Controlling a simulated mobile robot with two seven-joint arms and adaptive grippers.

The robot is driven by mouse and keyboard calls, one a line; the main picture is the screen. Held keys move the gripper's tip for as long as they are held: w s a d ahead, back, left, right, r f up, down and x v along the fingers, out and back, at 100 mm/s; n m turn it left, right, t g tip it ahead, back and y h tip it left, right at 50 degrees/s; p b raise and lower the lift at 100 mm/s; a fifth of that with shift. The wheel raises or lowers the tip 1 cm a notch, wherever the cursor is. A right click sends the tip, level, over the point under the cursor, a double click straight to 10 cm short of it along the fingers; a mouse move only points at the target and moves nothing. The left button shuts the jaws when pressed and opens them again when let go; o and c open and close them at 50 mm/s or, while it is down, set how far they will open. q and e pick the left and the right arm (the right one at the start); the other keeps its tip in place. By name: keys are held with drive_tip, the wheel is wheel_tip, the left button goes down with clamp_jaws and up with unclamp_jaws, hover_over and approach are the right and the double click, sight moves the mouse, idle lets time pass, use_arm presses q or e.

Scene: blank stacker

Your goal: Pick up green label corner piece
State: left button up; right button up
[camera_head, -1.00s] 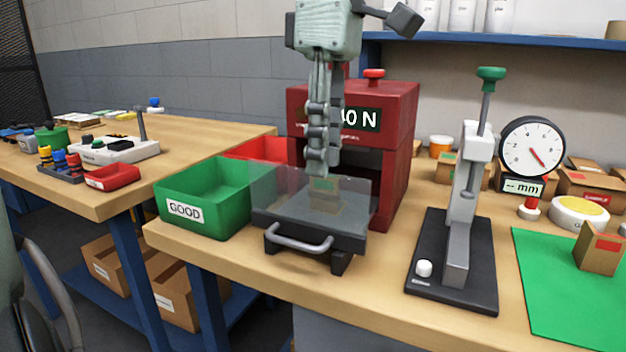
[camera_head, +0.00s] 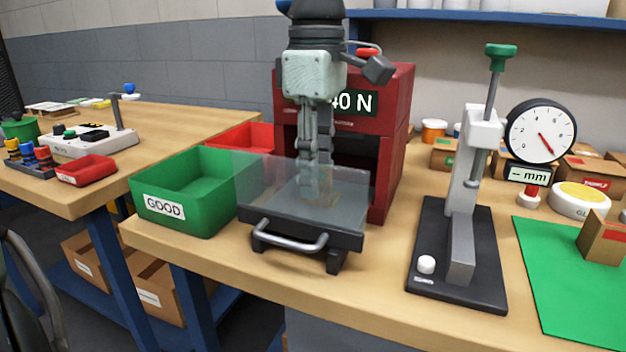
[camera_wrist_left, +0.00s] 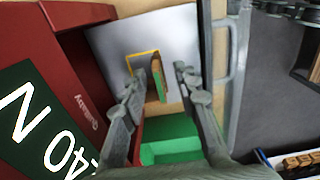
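The corner piece with the green label (camera_wrist_left: 159,80) is brown cardboard with a green face and stands on the pale tray plate (camera_wrist_left: 180,38) in the left wrist view. My left gripper (camera_wrist_left: 157,78) is open, its two fingers on either side of the piece with gaps showing. In the head view my left gripper (camera_head: 313,188) points down over the press tray (camera_head: 350,238), behind the clear shield. The shield and fingers make the piece hard to make out there. My right gripper is not in view.
The red press (camera_head: 398,125) stands close behind the gripper. A green GOOD bin (camera_head: 190,205) and a red bin (camera_head: 245,138) are at its left. A dial gauge stand (camera_head: 458,250) is at the right. A red-label corner piece (camera_head: 603,238) stands on the green mat (camera_head: 570,290).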

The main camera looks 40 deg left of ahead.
use_arm(q)
drive_tip(key=shift+f, duration=0.45)
drive_tip(key=shift+c, duration=0.3)
clamp_jaws()
drive_tip(key=shift+r, duration=0.15)
